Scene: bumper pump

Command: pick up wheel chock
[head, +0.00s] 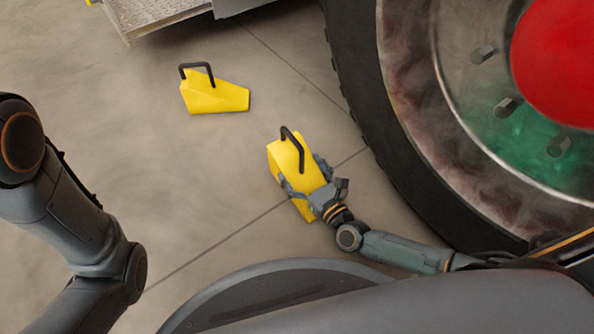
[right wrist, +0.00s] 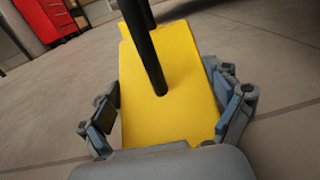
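Two yellow wheel chocks with black handles are on the floor in the head view. The nearer chock (head: 286,158) is beside the big wheel, and my right gripper (head: 304,176) is at its near end, one finger on each side. In the right wrist view this chock (right wrist: 175,80) fills the middle, its dark handle rising toward the camera. The gripper's fingers (right wrist: 170,108) are spread around it; contact with its sides is not clear. The farther chock (head: 213,96) lies apart, up and to the left. My left gripper is out of view; only its arm shows.
A large tyre (head: 362,80) with a red hub (head: 560,60) stands close to the right of the near chock. A metal step (head: 155,14) is at the top left. A red cabinet (right wrist: 48,20) shows in the wrist view. The floor left of the chocks is clear.

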